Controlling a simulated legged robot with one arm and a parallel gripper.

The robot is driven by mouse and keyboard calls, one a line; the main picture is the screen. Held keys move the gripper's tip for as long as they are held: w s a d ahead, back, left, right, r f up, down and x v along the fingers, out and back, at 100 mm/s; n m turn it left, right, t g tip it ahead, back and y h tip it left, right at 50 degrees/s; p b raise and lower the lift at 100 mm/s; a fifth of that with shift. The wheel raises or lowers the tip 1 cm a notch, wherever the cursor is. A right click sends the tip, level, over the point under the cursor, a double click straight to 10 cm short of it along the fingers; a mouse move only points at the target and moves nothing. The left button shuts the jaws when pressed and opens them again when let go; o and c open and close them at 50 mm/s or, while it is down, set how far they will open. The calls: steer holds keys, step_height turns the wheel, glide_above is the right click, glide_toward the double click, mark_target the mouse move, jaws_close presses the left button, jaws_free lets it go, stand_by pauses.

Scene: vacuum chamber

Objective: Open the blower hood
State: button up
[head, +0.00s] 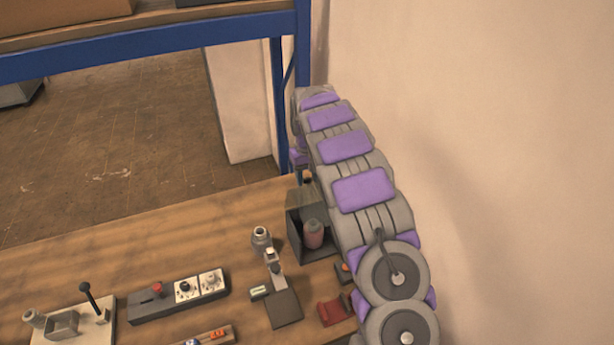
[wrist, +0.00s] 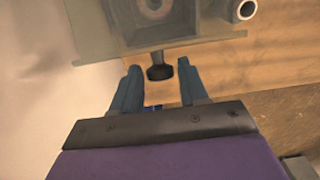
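In the wrist view, a greyish, see-through hood panel (wrist: 195,33) fills the top of the picture. A short dark knob (wrist: 158,72) sticks out from its near edge. My gripper (wrist: 159,68) has its two blue-grey fingers apart, one on each side of the knob, with visible gaps. In the head view, a dark grey box (head: 296,222) with a pinkish cylinder (head: 313,235) inside stands beside my arm; it appears to be the blower. My gripper is hidden behind the arm there.
On the wooden table are a grey stand (head: 274,275), a red part (head: 333,312), a control box (head: 178,296) and a lever plate (head: 75,322). A blue rack post (head: 302,45) stands behind. A pale wall (head: 500,120) is close on the right.

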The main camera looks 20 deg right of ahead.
jaws_close()
steer(key=shift+w, duration=0.1)
stand_by(0.3)
steer(key=shift+w+r+p, duration=0.15)
steer(key=shift+w+p, duration=0.45)
steer(key=shift+w, duration=0.65)
steer(key=shift+o, duration=1.4)
jaws_free()
